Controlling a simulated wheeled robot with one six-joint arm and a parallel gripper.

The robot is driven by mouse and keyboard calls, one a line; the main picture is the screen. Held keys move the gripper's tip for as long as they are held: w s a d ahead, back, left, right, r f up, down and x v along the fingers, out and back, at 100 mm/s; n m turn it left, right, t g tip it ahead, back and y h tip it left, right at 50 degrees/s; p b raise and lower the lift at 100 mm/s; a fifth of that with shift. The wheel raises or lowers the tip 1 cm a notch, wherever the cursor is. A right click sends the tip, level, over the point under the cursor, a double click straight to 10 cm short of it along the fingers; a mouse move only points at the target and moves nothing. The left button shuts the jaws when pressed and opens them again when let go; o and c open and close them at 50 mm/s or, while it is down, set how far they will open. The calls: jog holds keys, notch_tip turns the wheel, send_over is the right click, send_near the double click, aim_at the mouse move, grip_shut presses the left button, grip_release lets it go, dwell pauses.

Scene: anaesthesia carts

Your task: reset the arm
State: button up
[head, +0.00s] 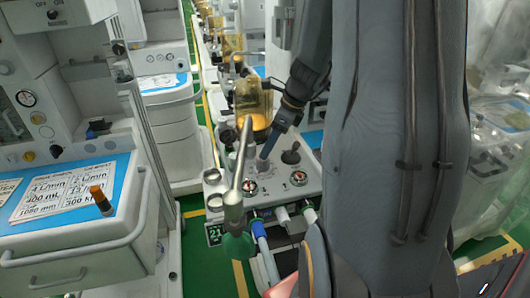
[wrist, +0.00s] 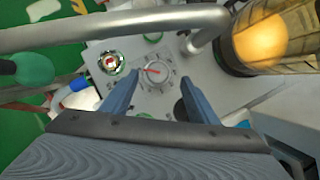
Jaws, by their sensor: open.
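My arm (head: 320,50) reaches down from the top right in the head view. My gripper (head: 263,163) points down over a grey panel (head: 218,190) with dials and ports. In the wrist view the two blue fingers of my gripper (wrist: 160,82) are spread apart with nothing held between them. A round dial with a red pointer (wrist: 152,72) shows between and beyond the fingertips. Whether the fingers touch the panel cannot be told.
A metal bar (wrist: 120,28) crosses close by in the wrist view. An amber canister (head: 253,100) stands behind my gripper. A green bulb (head: 238,247) hangs in front. A cart with a blue top (head: 120,185) is at left. Plastic-covered equipment (head: 500,140) is at right.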

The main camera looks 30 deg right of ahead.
jog(key=shift+v, duration=0.8)
